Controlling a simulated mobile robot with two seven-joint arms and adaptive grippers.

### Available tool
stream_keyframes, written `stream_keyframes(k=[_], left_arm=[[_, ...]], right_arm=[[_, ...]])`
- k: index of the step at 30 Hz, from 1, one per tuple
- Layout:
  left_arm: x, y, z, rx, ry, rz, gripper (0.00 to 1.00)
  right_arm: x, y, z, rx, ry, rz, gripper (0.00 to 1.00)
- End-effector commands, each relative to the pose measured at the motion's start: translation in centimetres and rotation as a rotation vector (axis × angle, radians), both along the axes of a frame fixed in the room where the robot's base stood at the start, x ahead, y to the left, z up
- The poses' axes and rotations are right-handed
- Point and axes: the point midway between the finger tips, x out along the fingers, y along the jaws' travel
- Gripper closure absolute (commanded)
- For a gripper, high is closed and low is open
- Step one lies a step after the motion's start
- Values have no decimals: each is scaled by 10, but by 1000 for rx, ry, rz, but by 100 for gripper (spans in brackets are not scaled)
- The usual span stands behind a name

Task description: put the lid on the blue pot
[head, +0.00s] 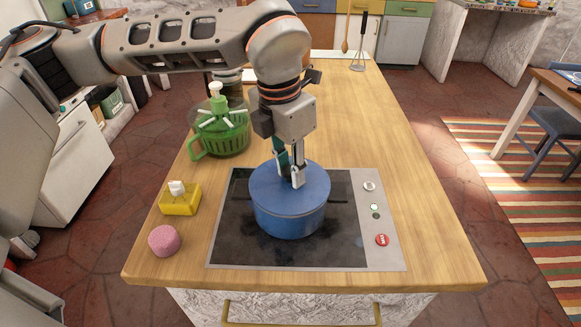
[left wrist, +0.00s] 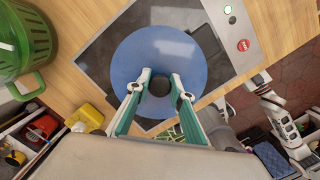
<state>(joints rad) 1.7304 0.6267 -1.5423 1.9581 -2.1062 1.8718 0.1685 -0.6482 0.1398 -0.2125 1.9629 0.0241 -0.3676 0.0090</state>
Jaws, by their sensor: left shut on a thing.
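The blue pot (head: 288,224) stands on the black cooktop. The round blue lid (head: 265,188) lies level over its top, with no clear gap at the rim. My left gripper (head: 297,182) points down over the lid, its fingers shut on the lid's knob. In the left wrist view the lid (left wrist: 135,62) fills the middle, and its black knob (left wrist: 159,85) sits between the two fingertips (left wrist: 159,88). The inside of the pot is hidden. My right arm shows small at the right of the left wrist view; its fingers are too small to read.
The cooktop (head: 235,235) has a red button (head: 382,240) at its right. A green salad spinner (head: 222,130), a yellow box (head: 180,199) and a pink round thing (head: 165,240) stand to its left. The wooden counter (head: 425,230) is clear at the right.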

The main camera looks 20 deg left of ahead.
Motion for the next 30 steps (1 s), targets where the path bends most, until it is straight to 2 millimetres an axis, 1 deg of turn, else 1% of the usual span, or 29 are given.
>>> stream_keyframes(k=[5,6,7,8,15,17,18,30], left_arm=[[0,0,1,-1,-1,0,100],[0,0,1,-1,-1,0,68],[0,0,1,-1,-1,0,60],[0,0,1,-1,-1,0,59],[0,0,0,-1,-1,0,59],[0,0,0,0,0,0,44],[0,0,0,0,0,0,42],[0,0,3,-1,-1,0,42]], right_arm=[[0,0,0,0,0,0,76],[0,0,0,0,1,0,76],[0,0,0,0,1,0,76],[0,0,0,0,1,0,76],[-1,0,-1,-1,2,0,76],[-1,0,-1,-1,2,0,76],[-1,0,-1,-1,2,0,76],[0,0,1,0,1,0,76]])
